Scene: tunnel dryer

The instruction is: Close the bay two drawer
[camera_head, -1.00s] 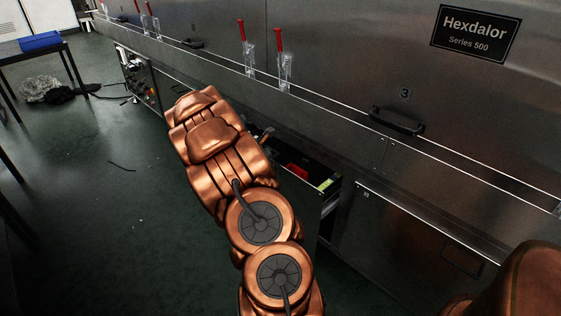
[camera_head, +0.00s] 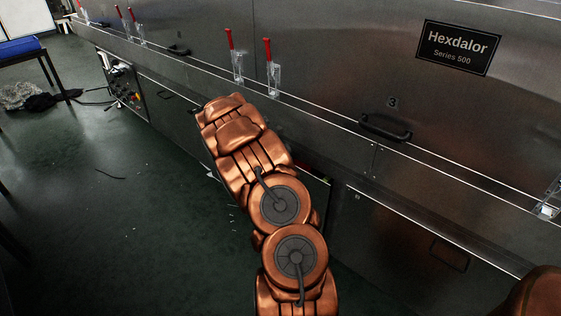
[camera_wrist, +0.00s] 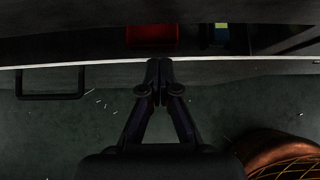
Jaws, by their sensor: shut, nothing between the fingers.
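The bay two drawer shows in the wrist view as a pale front rim (camera_wrist: 240,59) across the picture, with a dark bar handle (camera_wrist: 50,97) at left. It is partly open, with a dark gap between the rim and the dryer body. A red object (camera_wrist: 152,35) and a blue and yellow object (camera_wrist: 221,33) lie inside. My gripper (camera_wrist: 159,66) is shut and empty, its fingertips at the outer side of the rim; contact is hard to tell. In the head view my arm hides the gripper and most of the drawer (camera_head: 317,188).
The steel dryer has a handle marked 3 (camera_head: 385,127) and red levers (camera_head: 230,40). A closed lower panel (camera_head: 420,245) is right of the drawer. A table with a blue tray (camera_head: 20,46) stands far left. The green floor (camera_head: 130,220) is mostly clear.

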